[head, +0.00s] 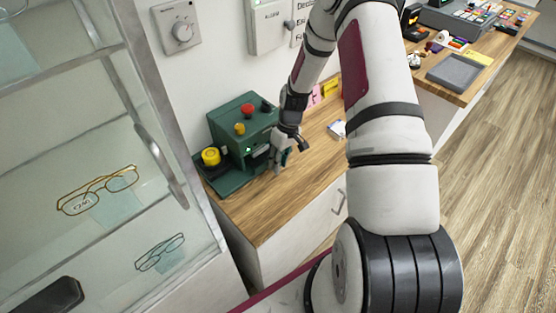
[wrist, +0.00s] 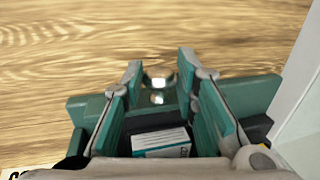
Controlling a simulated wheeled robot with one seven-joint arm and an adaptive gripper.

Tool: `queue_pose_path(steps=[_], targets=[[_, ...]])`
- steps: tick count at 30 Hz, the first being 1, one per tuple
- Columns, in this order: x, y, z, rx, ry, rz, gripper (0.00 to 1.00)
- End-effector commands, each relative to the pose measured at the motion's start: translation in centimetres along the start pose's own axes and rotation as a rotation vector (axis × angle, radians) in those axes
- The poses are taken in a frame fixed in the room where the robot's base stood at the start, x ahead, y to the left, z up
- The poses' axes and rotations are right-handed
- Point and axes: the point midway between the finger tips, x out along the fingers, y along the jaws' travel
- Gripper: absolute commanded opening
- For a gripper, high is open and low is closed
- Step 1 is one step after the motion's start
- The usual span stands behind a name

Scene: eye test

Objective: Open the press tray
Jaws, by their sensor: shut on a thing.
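The green press (head: 238,130) stands on the wooden counter, with a red knob on top and yellow knobs on its left side. My gripper (head: 284,162) is at the right side of the press front. In the wrist view, the teal fingers of my gripper (wrist: 160,70) stand on either side of a shiny metal knob (wrist: 158,80) on the front of the press tray (wrist: 150,122). The gripper is shut on this knob. The tray has a dark inside with a white printed box (wrist: 161,143) in it. In the head view my gripper partly hides the tray.
A glass cabinet (head: 150,140) with eyeglasses stands close to the left of the press. Small pink and yellow cards (head: 328,90) lie behind my arm. The wooden counter (head: 262,215) is bare in front of the press.

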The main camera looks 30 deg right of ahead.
Motion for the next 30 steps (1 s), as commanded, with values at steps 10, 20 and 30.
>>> queue_pose_path(steps=[10, 20, 30], targets=[[-0.2, -0.1, 7.5, 0.003, -0.005, -0.003, 0.0], [0.0, 0.0, 8.1, 0.003, -0.003, -0.002, 0.0], [0.0, 0.0, 8.1, 0.002, -0.003, -0.001, 0.48]])
